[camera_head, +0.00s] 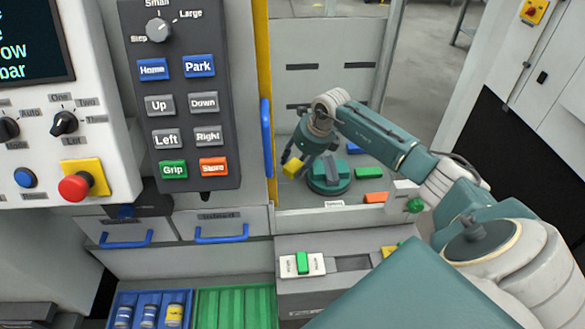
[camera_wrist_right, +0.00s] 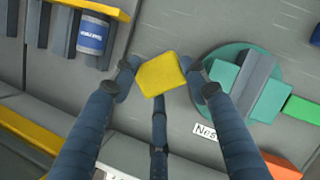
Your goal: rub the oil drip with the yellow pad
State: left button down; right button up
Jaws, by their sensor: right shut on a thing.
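The yellow pad (camera_head: 293,167) is held by my right gripper (camera_head: 291,162) inside the machine bay, left of a round teal fixture (camera_head: 329,188). In the right wrist view the pad (camera_wrist_right: 160,74) sits between the fingertips of the right gripper (camera_wrist_right: 161,76), which is shut on it. The grey surface (camera_wrist_right: 160,30) shows behind the pad; I cannot tell whether they touch. I cannot make out an oil drip in either view. My left gripper is not in view.
A green block (camera_head: 369,172) and an orange block (camera_head: 375,197) lie right of the fixture. A blue can (camera_wrist_right: 92,38) stands by a yellow edge (camera_wrist_right: 100,8). The control pendant (camera_head: 180,100) and blue handle (camera_head: 266,138) border the bay's left side.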

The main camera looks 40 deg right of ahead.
jog(key=shift+d+r, duration=0.15)
jog(key=shift+r, duration=0.7)
jog(key=shift+r+p, duration=0.25)
jog(key=shift+p, duration=0.05)
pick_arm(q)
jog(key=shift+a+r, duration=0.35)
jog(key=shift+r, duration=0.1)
pick_arm(e)
jog(key=shift+a, duration=0.2)
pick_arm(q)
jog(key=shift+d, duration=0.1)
